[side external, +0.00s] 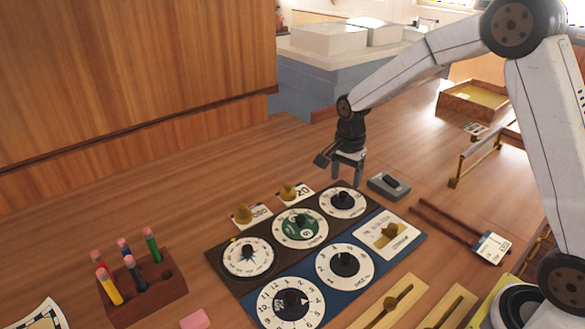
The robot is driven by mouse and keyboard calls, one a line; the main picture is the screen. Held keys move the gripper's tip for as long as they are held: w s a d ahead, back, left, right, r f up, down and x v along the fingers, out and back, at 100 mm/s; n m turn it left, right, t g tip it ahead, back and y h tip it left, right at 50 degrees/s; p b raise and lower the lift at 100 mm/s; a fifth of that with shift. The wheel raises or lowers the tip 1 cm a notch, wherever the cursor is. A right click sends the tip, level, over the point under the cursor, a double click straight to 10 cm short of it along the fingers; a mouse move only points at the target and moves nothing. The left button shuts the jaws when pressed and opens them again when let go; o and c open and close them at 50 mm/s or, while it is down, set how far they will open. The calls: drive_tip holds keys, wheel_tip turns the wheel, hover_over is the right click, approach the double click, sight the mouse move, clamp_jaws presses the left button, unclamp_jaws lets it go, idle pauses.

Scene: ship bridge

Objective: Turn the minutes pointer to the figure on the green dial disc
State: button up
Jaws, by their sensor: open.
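A dial board (318,243) lies on the wooden desk, with a dark brown back half and a blue front half. The dial with a green disc (291,231) is in the middle of the brown half; its disc carries a light figure too small to read surely, beside a dark knob. Other white dials with dark knobs are the back right dial (343,201), back left dial (247,258), front middle dial (345,264) and numbered front left dial (291,302). I cannot tell which bears the minutes pointer. My gripper (349,173) is open and empty, pointing down above the board's back right corner.
Brass-knobbed cards (250,215) stand behind the board. A grey switch box (389,186) is to its right. A pen block (143,294) with several pens and a pink eraser (195,319) are at left. Brass-slotted strips (390,302) lie in front.

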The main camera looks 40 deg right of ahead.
sight(344, 193)
drive_tip(key=shift+f, duration=2.1)
clamp_jaws()
